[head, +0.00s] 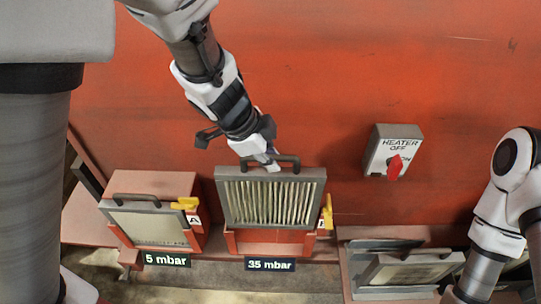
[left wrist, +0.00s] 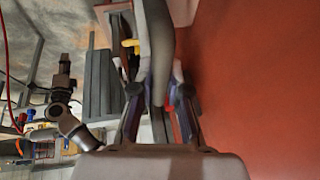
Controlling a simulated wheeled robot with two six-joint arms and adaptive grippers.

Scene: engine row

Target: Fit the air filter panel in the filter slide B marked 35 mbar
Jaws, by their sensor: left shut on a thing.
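The air filter panel (head: 270,202), a grey frame around pale pleats, is upright at the red filter slide (head: 272,243) above the 35 mbar label (head: 269,264). Most of it stands above the slide; I cannot tell whether its lower edge is inside. My left gripper (head: 268,163) is shut on the panel's dark top handle, which also shows in the left wrist view as a grey bar (left wrist: 158,45) between the fingers. My right arm comes in at the right of the head view, its gripper out of frame. A dark gripper end (left wrist: 63,72) shows in the left wrist view, jaws unclear.
Left of it stands the 5 mbar slide (head: 160,183) with a framed panel (head: 150,226) and a yellow lever (head: 185,203). Another yellow lever (head: 327,211) is beside the held panel. A heater switch box (head: 392,150) is on the red wall. A tray (head: 347,262) with panels is at right.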

